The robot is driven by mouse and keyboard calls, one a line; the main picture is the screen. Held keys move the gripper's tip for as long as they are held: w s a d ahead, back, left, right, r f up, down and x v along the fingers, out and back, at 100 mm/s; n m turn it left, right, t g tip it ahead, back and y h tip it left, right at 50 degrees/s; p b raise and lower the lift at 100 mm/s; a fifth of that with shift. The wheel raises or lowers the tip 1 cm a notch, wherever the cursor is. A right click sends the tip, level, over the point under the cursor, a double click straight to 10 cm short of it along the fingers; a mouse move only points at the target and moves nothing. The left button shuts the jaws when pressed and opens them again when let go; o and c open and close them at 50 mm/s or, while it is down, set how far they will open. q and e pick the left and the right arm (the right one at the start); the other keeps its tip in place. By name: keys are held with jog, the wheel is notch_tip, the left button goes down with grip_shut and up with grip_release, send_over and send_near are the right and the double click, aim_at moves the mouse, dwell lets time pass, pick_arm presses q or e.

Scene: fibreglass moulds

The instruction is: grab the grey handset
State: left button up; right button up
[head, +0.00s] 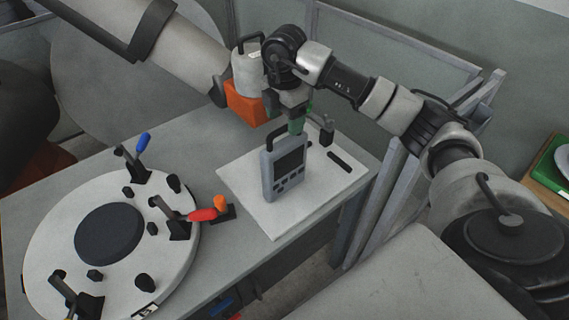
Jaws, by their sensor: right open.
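The grey handset (284,168) stands upright on a white board on the bench, with a dark screen, several buttons and a dark loop at its top left. My right gripper (296,120) comes in from the right and points down just above and behind the handset's top. It is open. Its fingertips are small and partly overlapped, so I cannot tell whether they touch the handset. My left gripper is not in view.
The white board (245,188) carries a dark bar (340,162) and a small black upright part (327,131). An orange-and-white object (245,103) stands behind. A round white mould plate (60,220) with clamps fills the bench's left. A green tray (548,165) is far right.

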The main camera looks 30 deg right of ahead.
aim_at(285, 126)
jog(key=shift+f+p, duration=0.4)
jog(key=shift+f, duration=0.2)
notch_tip(285, 126, down, 4)
jog(key=shift+r+p, duration=0.15)
jog(key=shift+p, duration=0.55)
jog(key=shift+w+f, duration=0.1)
jog(key=shift+f, duration=0.3)
jog(key=shift+c, duration=0.3)
grip_shut()
jog(key=shift+r, duration=0.1)
